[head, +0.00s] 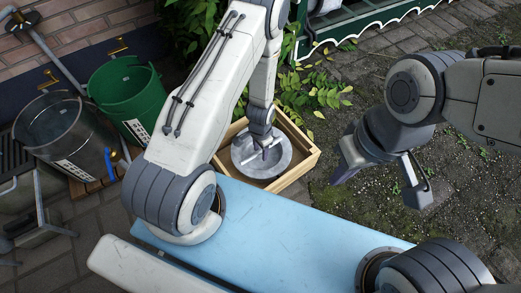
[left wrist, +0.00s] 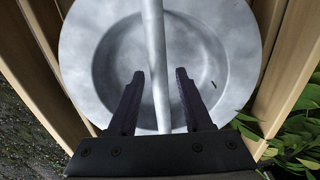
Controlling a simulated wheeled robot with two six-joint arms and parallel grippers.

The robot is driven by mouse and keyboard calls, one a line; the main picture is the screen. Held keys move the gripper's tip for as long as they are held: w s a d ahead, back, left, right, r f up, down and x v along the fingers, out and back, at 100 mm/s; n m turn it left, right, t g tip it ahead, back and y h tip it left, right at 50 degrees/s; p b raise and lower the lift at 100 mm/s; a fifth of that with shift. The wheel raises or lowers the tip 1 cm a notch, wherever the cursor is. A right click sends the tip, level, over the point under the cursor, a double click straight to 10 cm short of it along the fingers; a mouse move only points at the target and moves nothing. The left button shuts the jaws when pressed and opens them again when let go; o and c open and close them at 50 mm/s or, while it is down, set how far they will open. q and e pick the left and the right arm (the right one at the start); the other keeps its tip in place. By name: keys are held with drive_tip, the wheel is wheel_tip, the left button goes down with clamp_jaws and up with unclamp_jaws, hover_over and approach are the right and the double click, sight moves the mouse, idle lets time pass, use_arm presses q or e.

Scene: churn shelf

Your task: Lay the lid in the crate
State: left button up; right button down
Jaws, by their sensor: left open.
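The lid (head: 278,167) is a round grey metal disc with a sunken middle and a bar handle across it. It lies inside the wooden crate (head: 309,160), and in the left wrist view the lid (left wrist: 235,45) appears between the crate's walls. My left gripper (head: 265,150) is down over the lid. In the left wrist view my left gripper (left wrist: 157,75) is open, with one finger on each side of the bar and gaps between. The lid's near edge is partly hidden by the gripper. My right gripper (head: 380,183) is open and empty over the ground, right of the crate.
A green bucket (head: 124,95) and a grey metal churn (head: 62,130) stand left of the crate. Leafy plants (head: 300,95) grow behind it. A green stand with white scalloped trim (head: 365,25) is at the back. Ground right of the crate is clear.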

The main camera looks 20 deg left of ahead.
use_arm(q)
wheel_tip(320, 180, up, 11)
drive_tip(key=p, duration=0.8)
wheel_tip(320, 180, up, 10)
hover_over(260, 150)
drive_tip(key=d, duration=0.5)
drive_tip(key=s+d+r, duration=0.2)
drive_tip(key=d+r, duration=0.3)
drive_tip(key=r, duration=0.4)
drive_tip(key=s+d+r+h, duration=0.1)
drive_tip(key=s+d+r, duration=0.1)
drive_tip(key=s+r, duration=1.2)
drive_tip(key=shift+s+d+r+m, duration=0.4)
drive_tip(key=shift+s, duration=0.65)
wheel_tip(260, 150, up, 49)
drive_tip(key=p, duration=4.9)
